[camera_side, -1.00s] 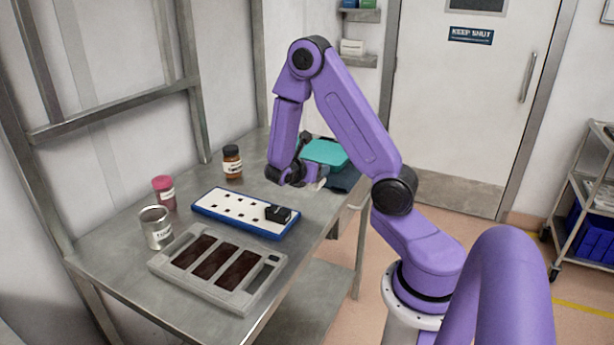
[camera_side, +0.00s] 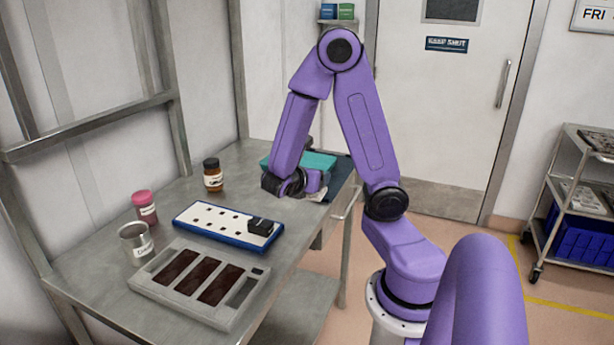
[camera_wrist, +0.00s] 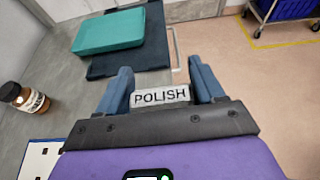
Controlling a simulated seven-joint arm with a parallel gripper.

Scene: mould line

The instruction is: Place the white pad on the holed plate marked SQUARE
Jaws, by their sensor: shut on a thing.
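My gripper (camera_wrist: 160,80) is shut on a pale pad marked POLISH (camera_wrist: 161,97), held between its two blue fingers. In the side view my gripper (camera_side: 308,190) is at the table's right side, in front of a teal block, and a small white edge of the pad (camera_side: 321,195) shows beside it. A white plate with a blue rim and several dark holes (camera_side: 205,222) lies on the table, left of and nearer than my gripper. A black block (camera_side: 261,226) sits on its right end. No SQUARE mark is readable on the plate.
A teal block (camera_wrist: 110,31) lies on a dark blue mat (camera_wrist: 153,48) beyond my gripper. A brown jar (camera_side: 213,175), a pink-lidded jar (camera_side: 145,208) and a metal can (camera_side: 136,243) stand along the left. A grey tray with dark bars (camera_side: 165,303) lies at the front.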

